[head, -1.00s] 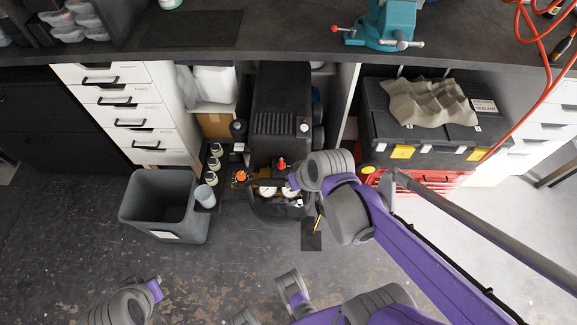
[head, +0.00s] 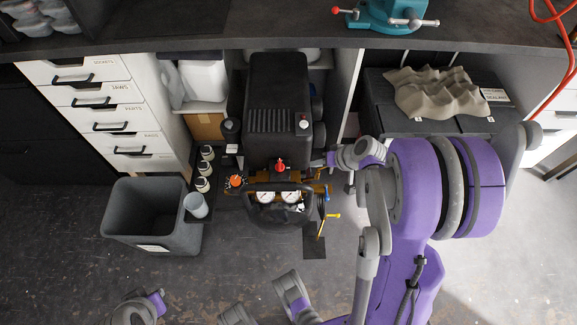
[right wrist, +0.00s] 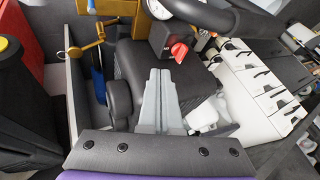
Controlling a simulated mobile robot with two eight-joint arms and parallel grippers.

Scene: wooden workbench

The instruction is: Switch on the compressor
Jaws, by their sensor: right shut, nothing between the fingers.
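The black compressor (head: 278,85) stands on the floor under the bench, with two round gauges (head: 265,197) and a dark handle at its front. A red knob (head: 280,165) sits on top of its front part, and an orange knob (head: 236,181) is at its left. My right gripper (head: 330,160) is at the compressor's right side, pointing left towards the red knob. In the right wrist view its grey fingers (right wrist: 160,74) are shut and empty, with a red switch knob (right wrist: 180,51) just beyond the tips. I cannot tell whether they touch.
A grey bin (head: 150,218) and several bottles (head: 204,168) stand left of the compressor, beside white drawers (head: 115,110). The bench top (head: 180,28) overhangs above. A dark case (head: 375,105) stands at the right. The floor in front is largely clear.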

